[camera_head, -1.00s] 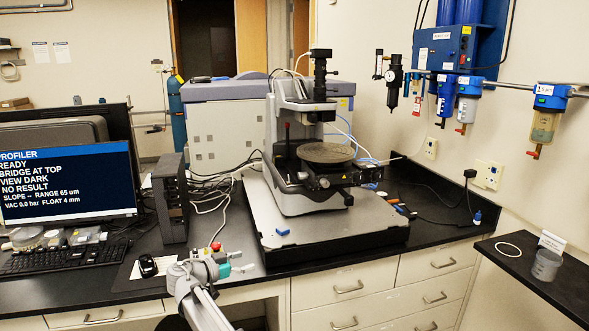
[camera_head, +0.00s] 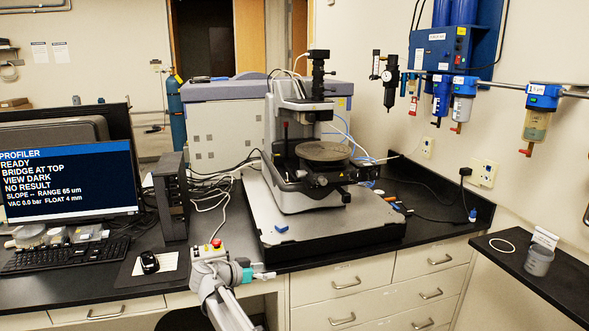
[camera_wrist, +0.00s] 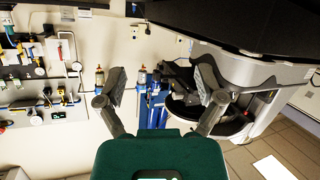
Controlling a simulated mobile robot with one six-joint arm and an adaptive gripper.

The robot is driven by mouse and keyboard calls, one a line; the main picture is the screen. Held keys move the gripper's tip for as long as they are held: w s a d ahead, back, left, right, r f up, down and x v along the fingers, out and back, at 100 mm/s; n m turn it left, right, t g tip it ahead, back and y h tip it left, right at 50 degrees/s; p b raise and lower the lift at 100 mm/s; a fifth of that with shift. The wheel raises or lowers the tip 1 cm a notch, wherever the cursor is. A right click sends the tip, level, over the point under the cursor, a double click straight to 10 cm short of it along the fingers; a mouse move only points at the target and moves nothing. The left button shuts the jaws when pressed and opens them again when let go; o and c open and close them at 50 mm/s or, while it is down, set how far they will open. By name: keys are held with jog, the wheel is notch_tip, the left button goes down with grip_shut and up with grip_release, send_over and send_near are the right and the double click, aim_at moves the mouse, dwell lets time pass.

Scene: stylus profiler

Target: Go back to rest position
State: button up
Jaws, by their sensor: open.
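My arm reaches up from the bottom of the head view, in front of the bench's front edge. My gripper (camera_head: 268,275) points right there, low beside the front left of the profiler base. In the wrist view my gripper's two fingers (camera_wrist: 163,85) stand wide apart with nothing held between them. The stylus profiler (camera_head: 298,165) stands on its grey base plate (camera_head: 345,228), its round stage (camera_head: 323,151) bare. The monitor (camera_head: 66,183) reads ready, bridge at top, view dark, no result, vacuum 0.0 bar, float 4 mm.
The black bench (camera_head: 95,279) carries a keyboard (camera_head: 62,256), a mouse (camera_head: 149,262) and a red-topped button box (camera_head: 210,250) close to my arm. A side shelf (camera_head: 549,286) at right holds a grey cup (camera_head: 538,261) and a white ring (camera_head: 502,245). Filters hang on the right wall.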

jog(key=s+d+f+n+g+y+p, duration=0.1)
jog(key=s+d+f+n+g+y, duration=0.3)
jog(key=s+d, duration=0.5)
jog(key=s+d+f+n+g+y+p, duration=0.1)
jog(key=s+d+f+n+g+y, duration=0.3)
jog(key=d, duration=1.3)
jog(key=shift+s+f+n+y, duration=0.6)
jog(key=shift+s+f+y, duration=1.05)
jog(key=shift+s, duration=1.5)
jog(key=shift+r+y, duration=0.35)
